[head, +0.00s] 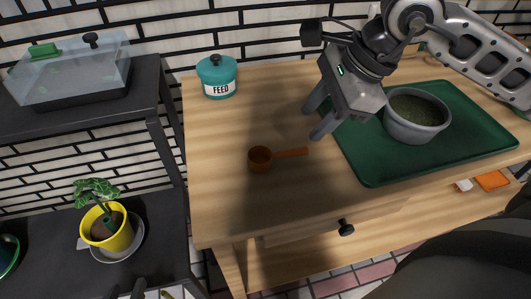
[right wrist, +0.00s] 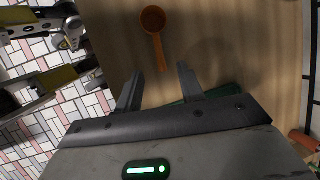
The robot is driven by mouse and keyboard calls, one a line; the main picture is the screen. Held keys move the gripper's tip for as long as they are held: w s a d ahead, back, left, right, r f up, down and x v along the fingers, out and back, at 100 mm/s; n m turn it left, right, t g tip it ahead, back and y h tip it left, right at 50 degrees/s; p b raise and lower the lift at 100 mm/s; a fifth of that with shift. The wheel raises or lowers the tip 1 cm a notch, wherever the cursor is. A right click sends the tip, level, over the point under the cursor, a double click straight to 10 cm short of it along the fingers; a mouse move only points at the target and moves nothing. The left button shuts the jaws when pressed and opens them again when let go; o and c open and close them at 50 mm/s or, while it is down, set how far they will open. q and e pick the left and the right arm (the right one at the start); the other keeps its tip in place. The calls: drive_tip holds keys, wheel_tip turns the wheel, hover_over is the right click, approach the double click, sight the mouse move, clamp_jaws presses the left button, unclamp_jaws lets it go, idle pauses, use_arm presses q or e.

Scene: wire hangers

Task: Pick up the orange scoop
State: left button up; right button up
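The orange scoop (head: 260,158) lies on the wooden table, its round bowl to the left and its handle pointing right. In the right wrist view the scoop (right wrist: 154,20) is at the top, with its handle pointing down toward the gap between my fingers. My right gripper (head: 316,118) is open and empty, above the table and up and right of the handle end in the head view. Its fingers (right wrist: 158,88) are spread apart and do not touch the scoop. Dark tips at the bottom left edge of the head view may be my left gripper (head: 138,290); its opening is unclear.
A green tray (head: 375,174) holding a grey bowl (head: 415,128) of dark green contents lies right of the scoop. A teal FEED jar (head: 217,76) stands at the back left. A black shelf with a potted plant (head: 106,228) is left. Table around the scoop is clear.

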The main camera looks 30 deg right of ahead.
sight(286, 152)
drive_tip(key=x, duration=1)
drive_tip(key=shift+s+a, duration=0.1)
clamp_jaws()
idle(1.2)
